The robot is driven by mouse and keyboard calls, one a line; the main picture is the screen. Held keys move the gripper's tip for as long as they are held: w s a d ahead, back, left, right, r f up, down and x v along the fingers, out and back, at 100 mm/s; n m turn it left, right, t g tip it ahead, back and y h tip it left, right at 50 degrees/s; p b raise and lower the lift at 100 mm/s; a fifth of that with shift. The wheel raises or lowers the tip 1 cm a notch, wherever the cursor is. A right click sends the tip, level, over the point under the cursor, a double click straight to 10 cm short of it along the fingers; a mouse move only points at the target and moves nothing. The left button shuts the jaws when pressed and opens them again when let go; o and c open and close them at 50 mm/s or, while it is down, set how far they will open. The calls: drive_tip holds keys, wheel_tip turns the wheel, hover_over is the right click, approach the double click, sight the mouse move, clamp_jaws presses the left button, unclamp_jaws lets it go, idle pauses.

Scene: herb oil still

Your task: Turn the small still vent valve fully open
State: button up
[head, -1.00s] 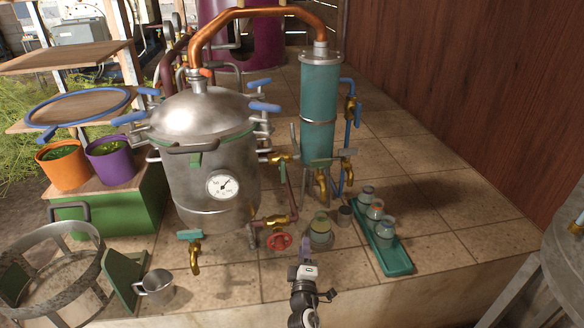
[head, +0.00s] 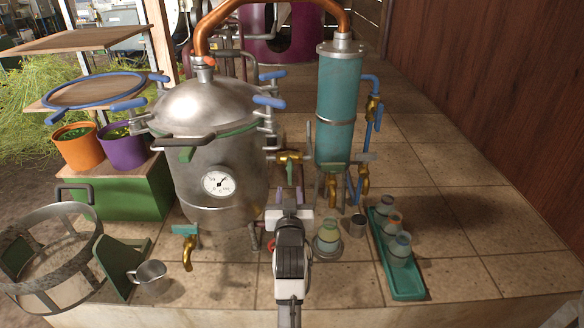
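Several brass valves show around the steel still (head: 210,130); none carries a readable label, so I cannot tell for sure which is the vent valve. One brass valve (head: 290,158) with a grey lever sits at the still's right side, beside the teal column (head: 338,110). My gripper (head: 289,194) is just below this valve in the picture, pointing away from me. Its two purple fingertips look apart, with nothing seen between them. I cannot tell whether it touches anything. A red handwheel (head: 270,245) is mostly hidden behind my arm.
A brass tap (head: 188,252) with a teal handle is at the still's lower left. A green tray (head: 408,285) with jars lies at the right, near another jar (head: 327,238). A metal cup (head: 148,273) stands front left. Tiles at right are clear.

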sight(290, 168)
drive_tip(key=w+p, duration=0.2)
drive_tip(key=w, duration=0.9)
drive_tip(key=shift+w+p, duration=0.4)
clamp_jaws()
